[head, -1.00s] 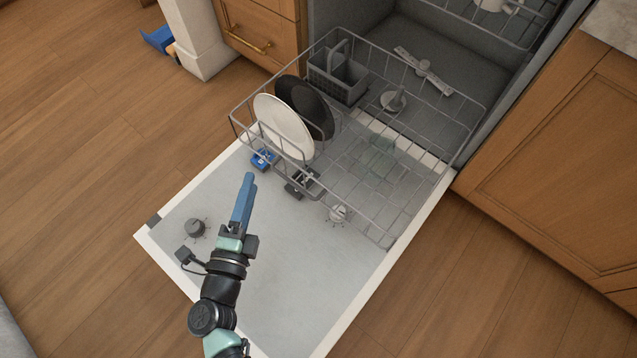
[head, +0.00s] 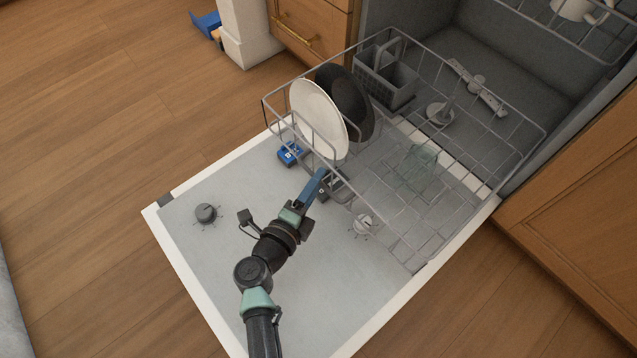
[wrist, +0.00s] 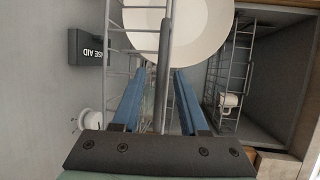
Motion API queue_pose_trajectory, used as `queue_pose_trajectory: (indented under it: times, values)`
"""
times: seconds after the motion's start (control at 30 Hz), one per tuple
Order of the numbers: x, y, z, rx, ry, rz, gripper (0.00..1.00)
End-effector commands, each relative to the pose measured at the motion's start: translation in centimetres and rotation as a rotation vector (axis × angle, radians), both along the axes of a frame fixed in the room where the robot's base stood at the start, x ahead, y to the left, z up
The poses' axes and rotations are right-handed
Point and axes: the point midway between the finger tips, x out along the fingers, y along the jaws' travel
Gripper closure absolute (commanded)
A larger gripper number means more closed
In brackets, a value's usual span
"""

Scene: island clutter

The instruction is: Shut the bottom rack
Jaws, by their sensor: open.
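The bottom rack (head: 400,237) is a grey wire basket standing partly out of the dishwasher over its lowered door (head: 212,262). It holds a white plate (head: 318,118), a black plate (head: 350,104), a grey cutlery basket (head: 388,78) and a clear glass (head: 416,168). My gripper (head: 319,174), with blue fingers, is at the rack's front side, near the white plate. In the wrist view my gripper (wrist: 156,78) is open, with a vertical rack bar (wrist: 163,75) between or just ahead of the fingers; I cannot tell if they touch. The white plate (wrist: 185,30) is beyond.
A blue item (head: 290,153), a black rinse-aid box (wrist: 88,48) and dials (head: 206,213) lie on the door. The upper rack (head: 585,25) holds a white mug. Wooden cabinets (head: 580,190) flank the dishwasher.

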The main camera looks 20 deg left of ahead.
Motion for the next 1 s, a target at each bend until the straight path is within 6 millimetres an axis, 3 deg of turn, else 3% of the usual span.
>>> queue_pose_trajectory:
  times: [0.17,0.47,0.7,1.0]
  values:
    - [1.35,-0.28,-0.3,0.001,-0.001,-0.001,0.57]
    - [1.49,-0.31,-0.22,0.0,0.0,0.0,0.57]
    - [1.48,-0.28,-0.23,0.0,0.0,0.0,1.0]
    - [1.46,-0.28,-0.22,0.0,0.0,0.0,1.0]
